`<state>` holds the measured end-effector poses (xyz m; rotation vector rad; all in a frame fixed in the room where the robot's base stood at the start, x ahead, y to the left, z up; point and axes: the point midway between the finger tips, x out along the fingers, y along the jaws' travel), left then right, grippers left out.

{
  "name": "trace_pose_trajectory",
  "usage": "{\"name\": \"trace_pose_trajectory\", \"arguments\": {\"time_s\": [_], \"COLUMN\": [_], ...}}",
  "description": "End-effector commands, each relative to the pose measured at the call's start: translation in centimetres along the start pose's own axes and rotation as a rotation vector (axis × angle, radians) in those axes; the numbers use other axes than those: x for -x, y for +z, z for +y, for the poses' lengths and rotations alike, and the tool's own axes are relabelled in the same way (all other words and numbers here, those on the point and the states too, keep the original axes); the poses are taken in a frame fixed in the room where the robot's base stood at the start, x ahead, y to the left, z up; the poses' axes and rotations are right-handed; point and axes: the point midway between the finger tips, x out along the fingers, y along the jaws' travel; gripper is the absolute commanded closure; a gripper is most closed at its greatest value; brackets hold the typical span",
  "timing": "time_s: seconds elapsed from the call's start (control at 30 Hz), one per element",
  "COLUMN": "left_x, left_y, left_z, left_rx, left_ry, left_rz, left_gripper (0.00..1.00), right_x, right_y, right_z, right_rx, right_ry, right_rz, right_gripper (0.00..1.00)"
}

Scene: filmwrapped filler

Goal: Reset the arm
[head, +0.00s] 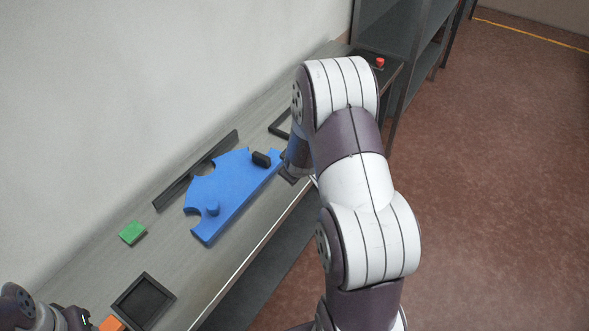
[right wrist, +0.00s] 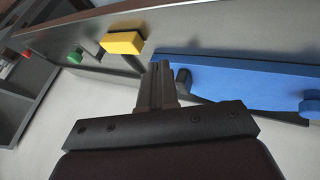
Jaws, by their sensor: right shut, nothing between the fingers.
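My right arm crosses the middle of the head view, and its gripper (head: 289,176) is beside the right end of a blue notched plate (head: 222,196), partly hidden by the arm. In the right wrist view my right gripper (right wrist: 162,82) is shut and empty, with its fingers together. The blue plate (right wrist: 235,78) shows beyond the fingers, with a dark peg (right wrist: 183,76) close to the fingertips. My left gripper (head: 78,319) is at the bottom left corner of the head view, cut off by the edge. Whether it is open or shut is unclear.
The grey bench (head: 95,262) runs along the wall. On it are a green block (head: 132,232), an orange block (head: 112,324), a black tray (head: 119,306) and a dark rail (head: 197,170). A yellow block (right wrist: 123,42) shows in the wrist view. Dark shelving (head: 390,22) stands behind.

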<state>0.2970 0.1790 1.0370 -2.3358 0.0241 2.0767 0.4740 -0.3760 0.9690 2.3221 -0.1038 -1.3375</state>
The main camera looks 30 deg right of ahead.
Motion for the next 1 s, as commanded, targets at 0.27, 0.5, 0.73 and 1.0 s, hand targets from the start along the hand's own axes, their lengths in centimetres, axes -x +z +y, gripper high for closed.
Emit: {"name": "trace_pose_trajectory", "arguments": {"time_s": [0.27, 0.5, 0.73, 1.0], "left_x": [0.0, 0.0, 0.0, 0.1], "left_y": [0.0, 0.0, 0.0, 0.0], "left_z": [0.0, 0.0, 0.0, 0.0], "left_rx": [0.0, 0.0, 0.0, 0.0], "left_ry": [0.0, 0.0, 0.0, 0.0], "left_rz": [0.0, 0.0, 0.0, 0.0], "left_gripper": [0.57, 0.57, 0.57, 0.57], "right_x": [0.9, 0.8, 0.8, 13.5], "right_y": [0.0, 0.0, 0.4, 6.4], "right_z": [-0.1, -0.1, -0.6, -13.1], "right_rx": [0.0, 0.001, -0.081, -0.453], "right_ry": [-0.001, -0.001, -0.025, -0.339], "right_rz": [-0.001, -0.001, -0.017, -0.444], "right_gripper": [1.0, 1.0, 1.0, 1.0]}}
